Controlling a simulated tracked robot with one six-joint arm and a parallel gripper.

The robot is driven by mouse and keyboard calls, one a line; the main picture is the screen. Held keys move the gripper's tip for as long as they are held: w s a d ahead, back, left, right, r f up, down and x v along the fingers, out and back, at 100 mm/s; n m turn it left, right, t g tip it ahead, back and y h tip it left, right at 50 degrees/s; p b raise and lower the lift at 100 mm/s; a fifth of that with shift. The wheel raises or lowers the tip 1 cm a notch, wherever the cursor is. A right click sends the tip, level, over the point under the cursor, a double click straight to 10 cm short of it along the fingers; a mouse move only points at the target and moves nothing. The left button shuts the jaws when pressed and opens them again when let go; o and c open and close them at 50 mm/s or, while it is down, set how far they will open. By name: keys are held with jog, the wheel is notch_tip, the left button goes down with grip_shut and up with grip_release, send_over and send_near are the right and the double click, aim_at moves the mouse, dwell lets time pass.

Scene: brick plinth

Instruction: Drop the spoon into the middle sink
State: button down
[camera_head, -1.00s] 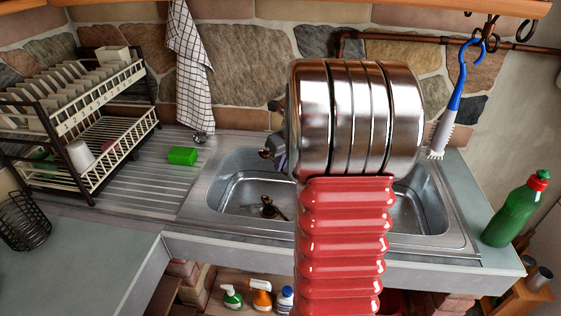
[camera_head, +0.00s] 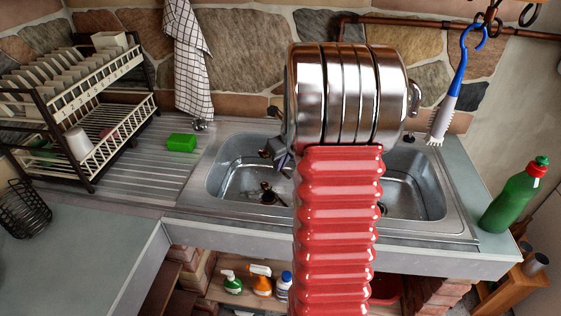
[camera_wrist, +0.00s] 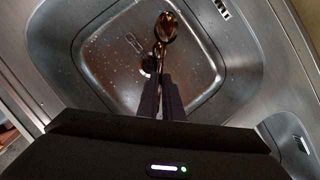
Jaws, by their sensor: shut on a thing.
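The copper-coloured spoon (camera_wrist: 167,30) is held between the dark fingers of my gripper (camera_wrist: 162,78), its bowl pointing away from them. In the wrist view the spoon is over a steel sink basin (camera_wrist: 110,70), with a round dark drain beside the handle. Whether the spoon touches the basin I cannot tell. In the head view a left basin (camera_head: 228,162) and a right basin (camera_head: 425,190) show. My arm hides the part between them, so I cannot tell where a middle sink is. A bit of my gripper (camera_head: 279,155) shows over the left basin.
A dish rack (camera_head: 85,110) with plates stands at the left, near a green sponge (camera_head: 181,143). A green bottle (camera_head: 512,200) stands at the right end. A blue-handled brush (camera_head: 448,95) hangs at the upper right. A checked towel (camera_head: 190,60) hangs behind.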

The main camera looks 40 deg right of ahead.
jog(key=c, duration=1.8)
grip_release()
jog(key=shift+c, duration=0.2)
jog(key=shift+r, duration=0.1)
jog(key=v, duration=1.3)
jog(key=shift+r, duration=0.25)
